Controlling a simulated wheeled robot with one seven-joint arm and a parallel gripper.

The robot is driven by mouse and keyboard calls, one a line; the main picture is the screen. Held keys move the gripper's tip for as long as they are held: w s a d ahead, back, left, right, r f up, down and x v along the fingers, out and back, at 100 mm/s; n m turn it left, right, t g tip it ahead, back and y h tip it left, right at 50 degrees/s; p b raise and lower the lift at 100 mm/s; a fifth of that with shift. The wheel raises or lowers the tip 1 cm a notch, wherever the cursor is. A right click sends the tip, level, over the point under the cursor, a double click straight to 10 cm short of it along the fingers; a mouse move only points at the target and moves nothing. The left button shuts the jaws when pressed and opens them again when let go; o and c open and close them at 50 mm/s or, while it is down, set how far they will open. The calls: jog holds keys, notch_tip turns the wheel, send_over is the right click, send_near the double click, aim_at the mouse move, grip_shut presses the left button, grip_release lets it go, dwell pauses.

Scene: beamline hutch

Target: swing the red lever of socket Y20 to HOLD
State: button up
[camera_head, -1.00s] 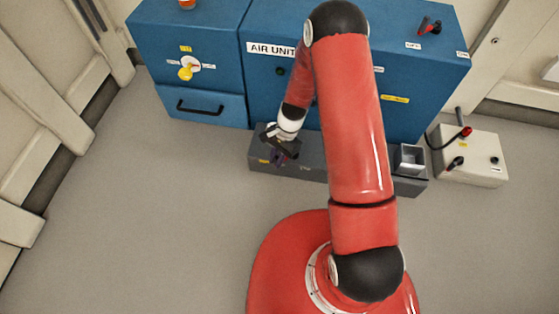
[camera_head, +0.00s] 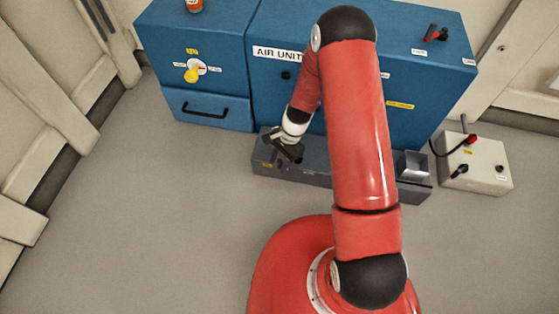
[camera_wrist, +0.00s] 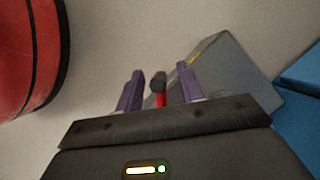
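A red lever with a dark knob (camera_wrist: 158,82) stands between the two purple fingers of my gripper (camera_wrist: 161,75) in the wrist view. The fingers are apart, with a gap visible on both sides of the lever. In the head view my gripper (camera_head: 281,161) is at the left end of a low grey box (camera_head: 322,176), which also shows in the wrist view (camera_wrist: 235,85). There the lever is hidden by the gripper. A yellow label (camera_wrist: 197,62) is on the grey box, too blurred to read, so I cannot confirm Y20 or the HOLD mark.
A blue cabinet marked AIR UNIT (camera_head: 420,75) stands behind the grey box. A blue unit with a yellow knob (camera_head: 193,72) is at left. A red and black handle (camera_head: 436,33) is on the cabinet top. A white box (camera_head: 478,165) stands at right. The left floor is clear.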

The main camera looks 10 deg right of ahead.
jog(key=shift+r, duration=0.1)
jog(key=p+v, duration=0.1)
jog(key=v, duration=0.6)
jog(key=shift+r, duration=0.25)
jog(key=shift+d+r, duration=0.1)
jog(key=shift+d, duration=0.05)
jog(key=s+d+r+n+t+h+p, duration=0.1)
jog(key=s+d+r+n+t+p, duration=0.15)
jog(key=r, duration=1.05)
jog(key=s+d+r+n+t+p, duration=0.1)
jog(key=r+n+p, duration=0.15)
jog(key=r, duration=0.95)
jog(key=s+d+r+n+t+h+p, duration=0.2)
jog(key=s+d+r+n+t+p, duration=0.1)
jog(key=s+r, duration=1.4)
jog(key=d+r+n+t, duration=0.1)
jog(key=n+t, duration=0.1)
jog(key=shift+d+n+h, duration=0.2)
jog(key=shift+n+h, duration=0.1)
jog(key=shift+r, duration=0.15)
